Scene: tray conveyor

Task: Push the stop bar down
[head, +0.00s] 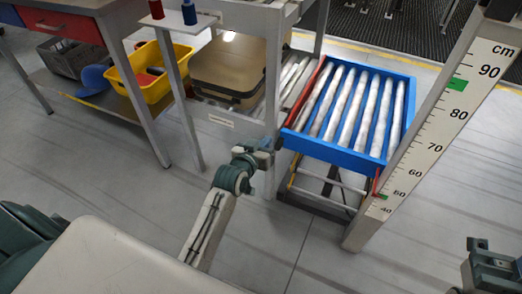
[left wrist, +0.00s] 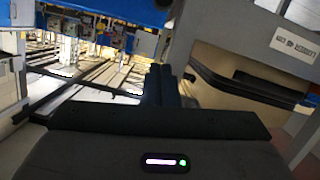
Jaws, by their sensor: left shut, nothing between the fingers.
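A red bar (head: 308,94), which looks like the stop bar, stands along the left end of the blue-framed roller section (head: 345,157), between it and the rollers at left. My left gripper (head: 266,148) is low, beside a grey frame post and just left of the blue frame's near left corner, apart from the red bar. In the left wrist view its fingers (left wrist: 162,82) are shut together and empty. The red bar cannot be made out in that view. Part of my right gripper (head: 492,264) shows at the lower right; its fingers are unclear.
A brown case (head: 228,68) sits on the conveyor left of the post; it also shows in the left wrist view (left wrist: 235,75). A measuring post (head: 445,125) stands at the right. A yellow bin (head: 152,78) is on a shelf at left. The floor in front is clear.

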